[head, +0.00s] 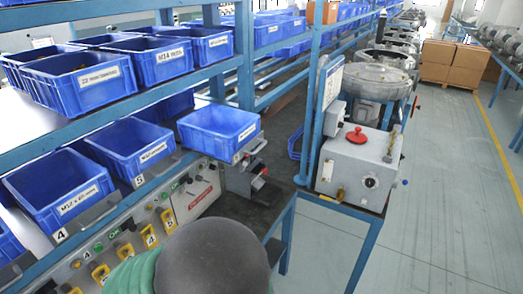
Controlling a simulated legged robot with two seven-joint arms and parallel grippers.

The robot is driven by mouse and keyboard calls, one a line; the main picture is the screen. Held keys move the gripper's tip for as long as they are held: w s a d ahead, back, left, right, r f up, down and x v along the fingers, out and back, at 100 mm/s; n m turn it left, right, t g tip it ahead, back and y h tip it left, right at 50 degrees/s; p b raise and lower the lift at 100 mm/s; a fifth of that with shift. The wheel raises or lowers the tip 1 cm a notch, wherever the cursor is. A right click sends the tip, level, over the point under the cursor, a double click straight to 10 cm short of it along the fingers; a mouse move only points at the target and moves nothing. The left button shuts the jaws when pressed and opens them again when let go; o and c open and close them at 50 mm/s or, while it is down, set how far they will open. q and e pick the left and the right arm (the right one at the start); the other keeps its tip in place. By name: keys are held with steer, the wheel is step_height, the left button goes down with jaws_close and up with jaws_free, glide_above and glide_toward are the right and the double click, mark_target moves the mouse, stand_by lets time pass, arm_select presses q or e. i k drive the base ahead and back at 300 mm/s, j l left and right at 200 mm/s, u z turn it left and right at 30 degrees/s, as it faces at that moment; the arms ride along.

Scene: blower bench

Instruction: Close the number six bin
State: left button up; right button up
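The number six bin (217,128) is a blue open bin with a white label on its front. It is at the right end of the lower shelf row and sticks out toward the aisle, past the bins beside it. A small tag (237,158) under its front edge looks like a 6, but it is hard to read. The bin tagged 5 (133,160) and the bin tagged 4 (65,203) are to its left. Neither of my grippers is in view.
Larger blue bins (85,90) fill the shelf above. Below is a control panel with yellow switches (150,235). A grey machine box (360,165) with a red knob stands at right. A dark rounded shape with green ribbing blocks the bottom centre. The aisle floor (460,210) is clear.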

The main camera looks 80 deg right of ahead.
mark_target(226, 133)
steer(key=z, duration=2.45)
